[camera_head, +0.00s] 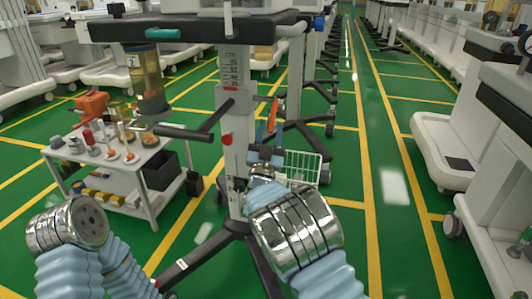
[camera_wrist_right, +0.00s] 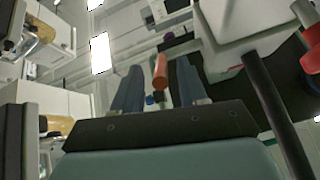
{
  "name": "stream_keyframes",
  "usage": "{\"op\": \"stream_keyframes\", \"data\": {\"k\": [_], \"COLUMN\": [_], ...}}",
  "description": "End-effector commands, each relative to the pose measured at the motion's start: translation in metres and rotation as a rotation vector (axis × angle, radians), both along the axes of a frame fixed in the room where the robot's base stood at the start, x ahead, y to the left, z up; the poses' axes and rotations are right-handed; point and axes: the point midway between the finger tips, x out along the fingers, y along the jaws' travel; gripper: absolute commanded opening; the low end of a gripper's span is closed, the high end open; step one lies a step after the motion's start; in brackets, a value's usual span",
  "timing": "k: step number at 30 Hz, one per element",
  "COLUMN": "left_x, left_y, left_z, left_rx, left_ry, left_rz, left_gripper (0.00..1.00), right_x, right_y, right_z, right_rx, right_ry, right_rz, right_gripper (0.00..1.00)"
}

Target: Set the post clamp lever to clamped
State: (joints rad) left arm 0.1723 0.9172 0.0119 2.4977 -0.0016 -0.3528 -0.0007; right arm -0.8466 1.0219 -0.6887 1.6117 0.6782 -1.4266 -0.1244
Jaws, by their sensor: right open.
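The post clamp lever shows as an orange-red handle (camera_head: 272,114) on the right side of the grey cart post (camera_head: 236,120). In the right wrist view the same handle (camera_wrist_right: 160,71) stands between my two blue fingers, with a gap on each side. My right gripper (camera_head: 271,132) is open around the handle, beside the post. The lever's pivot is hidden, and I cannot tell its setting. Only my left arm's links show at lower left; its gripper is out of view.
A red knob (camera_head: 228,140) and a black bar handle (camera_head: 188,134) are on the post's left. The cart top (camera_head: 195,27) overhangs above. A white wire basket (camera_head: 303,168) is close on the right. A small tool trolley (camera_head: 147,190) stands left. The green aisle right is clear.

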Motion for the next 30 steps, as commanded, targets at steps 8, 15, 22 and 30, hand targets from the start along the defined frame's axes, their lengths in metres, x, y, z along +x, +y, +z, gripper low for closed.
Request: {"op": "stream_keyframes", "data": {"k": [8, 15, 22, 30], "left_x": [0.000, 0.000, 0.000, 0.000], "left_y": [0.000, 0.000, 0.000, 0.000], "left_z": [-0.001, -0.001, -0.001, 0.005], "left_rx": [0.000, 0.000, 0.000, 0.000], "left_ry": [0.000, 0.000, 0.000, 0.000], "left_rz": [0.000, 0.000, 0.000, 0.000], "left_gripper": [0.37, 0.37, 0.37, 0.37], "right_x": [-0.054, -0.084, -0.090, -0.082], "right_y": [0.016, 0.024, 0.025, 0.020], "right_z": [-0.041, -0.063, -0.067, -0.065], "right_rx": [-0.002, -0.002, -0.001, 0.037], "right_ry": [0.004, 0.001, 0.000, 0.035], "right_rz": [0.002, 0.001, 0.000, 0.018], "right_gripper": [0.42, 0.42, 0.42, 0.22]}}
